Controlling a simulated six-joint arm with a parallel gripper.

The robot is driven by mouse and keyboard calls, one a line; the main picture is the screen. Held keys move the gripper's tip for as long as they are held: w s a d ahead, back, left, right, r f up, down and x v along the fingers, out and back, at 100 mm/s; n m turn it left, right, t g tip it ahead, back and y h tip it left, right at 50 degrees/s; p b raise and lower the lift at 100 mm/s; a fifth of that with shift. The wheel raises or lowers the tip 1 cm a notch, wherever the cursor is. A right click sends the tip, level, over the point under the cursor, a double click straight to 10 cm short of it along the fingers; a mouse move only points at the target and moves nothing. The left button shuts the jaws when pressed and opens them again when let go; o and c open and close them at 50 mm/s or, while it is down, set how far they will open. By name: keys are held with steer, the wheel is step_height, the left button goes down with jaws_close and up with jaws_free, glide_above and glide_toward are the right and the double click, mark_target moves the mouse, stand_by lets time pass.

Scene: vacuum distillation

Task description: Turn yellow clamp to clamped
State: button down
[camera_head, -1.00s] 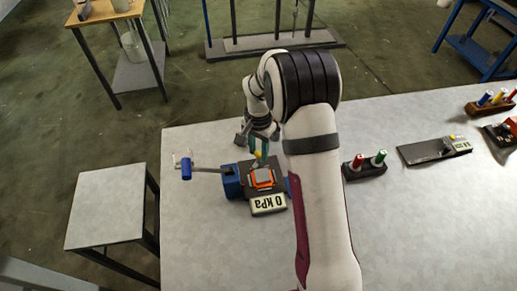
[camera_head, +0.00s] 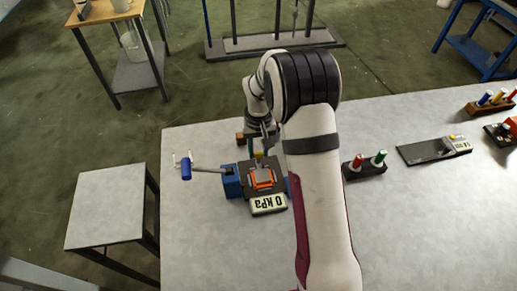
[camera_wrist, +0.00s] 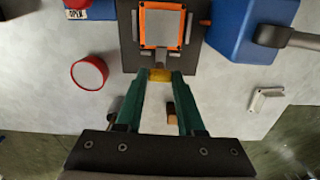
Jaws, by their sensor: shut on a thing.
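The yellow clamp (camera_wrist: 160,75) sits at the edge of a dark plate (camera_wrist: 129,45) that carries an orange-framed square (camera_wrist: 161,25). In the head view the yellow clamp (camera_head: 258,155) shows as a small spot at the far edge of the plate, partly hidden by my gripper. My gripper (camera_wrist: 160,78) has green fingers, and their tips are closed on the yellow clamp. In the head view my gripper (camera_head: 259,149) comes down over the device from its far side. Whether the clamp is fully turned cannot be told.
A display (camera_head: 268,204) reads 0 kPa. A blue block (camera_head: 231,181) with a lever and blue handle (camera_head: 186,168) stands left. A red-rimmed round piece (camera_wrist: 90,73) lies near the plate. A rack with red and green pieces (camera_head: 365,171) stands right. The near table is clear.

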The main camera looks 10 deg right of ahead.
mark_target(258, 153)
steer(key=shift+n, duration=0.3)
stand_by(0.4)
steer(key=c, duration=0.5)
jaws_free()
steer(key=shift+r, duration=0.1)
steer(key=shift+r, duration=7.8)
